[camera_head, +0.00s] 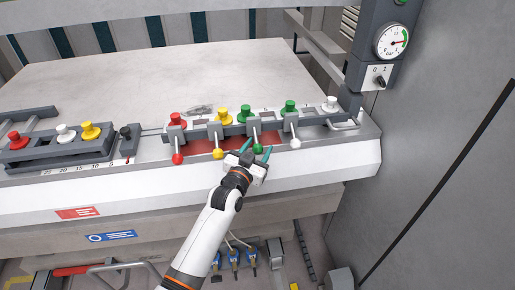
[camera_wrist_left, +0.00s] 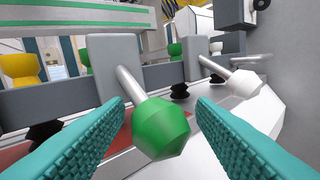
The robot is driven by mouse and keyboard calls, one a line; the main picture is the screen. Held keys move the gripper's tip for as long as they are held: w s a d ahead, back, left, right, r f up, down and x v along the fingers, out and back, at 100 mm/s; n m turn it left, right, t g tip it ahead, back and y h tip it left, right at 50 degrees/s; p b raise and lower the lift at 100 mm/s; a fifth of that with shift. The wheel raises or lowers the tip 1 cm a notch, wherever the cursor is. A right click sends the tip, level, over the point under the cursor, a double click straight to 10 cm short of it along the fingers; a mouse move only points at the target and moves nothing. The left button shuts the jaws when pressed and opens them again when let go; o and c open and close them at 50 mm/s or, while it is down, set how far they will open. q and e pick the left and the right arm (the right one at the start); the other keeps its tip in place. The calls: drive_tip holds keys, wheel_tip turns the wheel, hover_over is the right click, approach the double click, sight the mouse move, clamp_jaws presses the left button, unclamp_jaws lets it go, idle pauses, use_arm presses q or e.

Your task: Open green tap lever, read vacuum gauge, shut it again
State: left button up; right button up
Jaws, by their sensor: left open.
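The green tap lever (camera_head: 258,148) has a rod ending in a green ball. In the left wrist view the green ball (camera_wrist_left: 160,128) fills the middle. The lever points out toward me, much like its red, yellow and white neighbours. My left gripper (camera_head: 257,152) is open, with its teal fingers on either side of the green ball. In the wrist view a gap shows between the ball and each finger, so it is not gripped. The vacuum gauge (camera_head: 392,41) is at the upper right; its needle points right, near a green arc. My right gripper is out of view.
A yellow-ended lever (camera_head: 218,154) stands left of the green one, a white-ended lever (camera_head: 295,144) right of it. A red-ended lever (camera_head: 177,158) is further left. Coloured knobs line the grey rail behind. A rotary switch (camera_head: 379,81) sits below the gauge. A grey wall (camera_head: 440,160) bounds the right.

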use_arm(q)
drive_tip(key=shift+w, duration=0.1)
clamp_jaws()
drive_tip(key=shift+r, duration=0.1)
